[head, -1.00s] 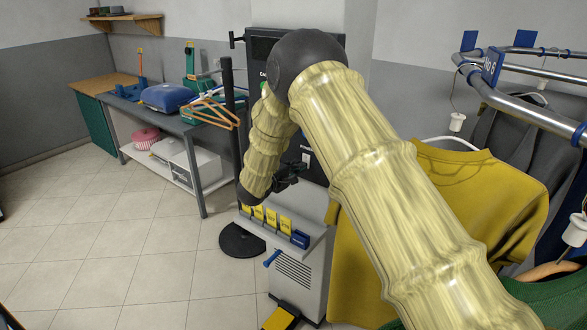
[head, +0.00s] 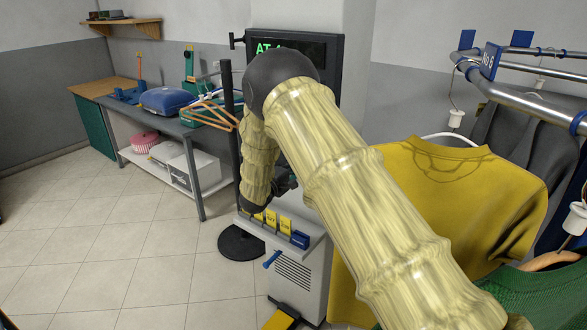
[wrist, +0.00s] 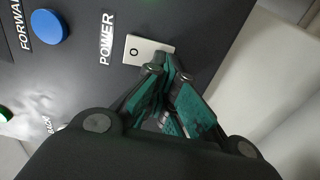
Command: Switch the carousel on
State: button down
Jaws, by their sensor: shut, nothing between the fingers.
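The dark carousel control panel (wrist: 205,25) fills much of the wrist view. A pale switch plate (wrist: 140,48) with an "O" mark sits beside the word POWER. My gripper (wrist: 166,66) is shut and empty, with its fingertips at the near right edge of that plate, covering part of it. I cannot tell whether they press on it. In the head view, a display (head: 290,47) on the panel shows green text starting "AT"; my arm hides the rest. The carousel rail (head: 520,103) stands at the right with garments hanging from it.
A blue FORWARD button (wrist: 50,26) is on the panel left of POWER. A yellow shirt (head: 440,200) hangs close to the right of my arm. A side table (head: 190,125) holds hangers and a blue folded item. Tiled floor (head: 120,240) at the left is clear.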

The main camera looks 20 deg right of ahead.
jog(key=shift+s+d, duration=0.1)
jog(key=shift+d, duration=0.15)
jog(key=f+b+v, duration=0.1)
jog(key=v, duration=1.3)
jog(key=shift+a+f+b, duration=0.15)
jog(key=shift+f+b, duration=0.2)
jog(key=shift+b, duration=0.05)
jog(key=r+p+x, duration=0.1)
jog(key=p+x, duration=0.1)
jog(key=x, duration=1.2)
jog(key=shift+r, duration=0.2)
